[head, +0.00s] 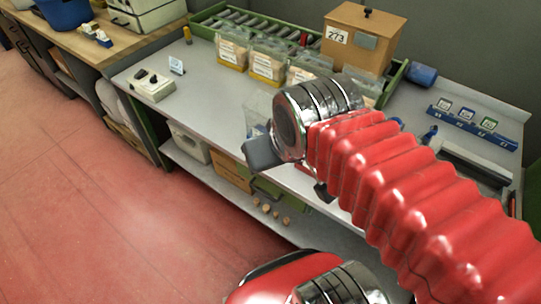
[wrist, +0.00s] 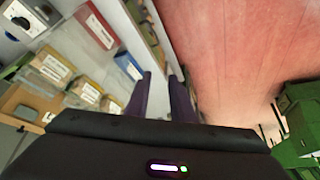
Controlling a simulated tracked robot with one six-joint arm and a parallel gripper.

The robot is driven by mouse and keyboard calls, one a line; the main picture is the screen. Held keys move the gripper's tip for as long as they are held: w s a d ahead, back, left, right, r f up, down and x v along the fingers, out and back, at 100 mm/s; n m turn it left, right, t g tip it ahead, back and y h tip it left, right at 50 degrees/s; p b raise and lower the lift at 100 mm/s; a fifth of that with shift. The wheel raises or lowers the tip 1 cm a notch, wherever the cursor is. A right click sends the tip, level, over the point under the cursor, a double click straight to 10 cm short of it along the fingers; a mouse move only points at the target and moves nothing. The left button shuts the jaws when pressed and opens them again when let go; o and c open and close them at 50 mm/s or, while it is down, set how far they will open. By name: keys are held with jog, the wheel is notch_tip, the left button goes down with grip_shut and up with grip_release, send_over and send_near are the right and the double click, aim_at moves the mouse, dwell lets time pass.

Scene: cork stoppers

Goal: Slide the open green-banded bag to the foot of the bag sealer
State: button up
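A clear bag or bin (head: 258,106) with a greenish patch low on it stands near the bench's front edge, partly hidden behind my arm; I cannot tell for certain whether it is the green-banded bag. A long grey low device (head: 472,166) lies at the right of the bench, partly behind my red arm; it may be the bag sealer, but I cannot be sure. My gripper (head: 262,152) hangs at the bench's front edge. In the wrist view the dark fingers of my gripper (wrist: 161,80) stand apart with nothing seen between them.
Several filled, labelled bags (head: 267,62) stand along the back before a green roller tray (head: 202,30). A wooden box (head: 360,40) marked 273 is behind them. The left-middle of the bench is clear. Corks (head: 275,213) are below.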

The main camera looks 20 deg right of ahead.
grip_shut()
jog(key=shift+d, duration=0.1)
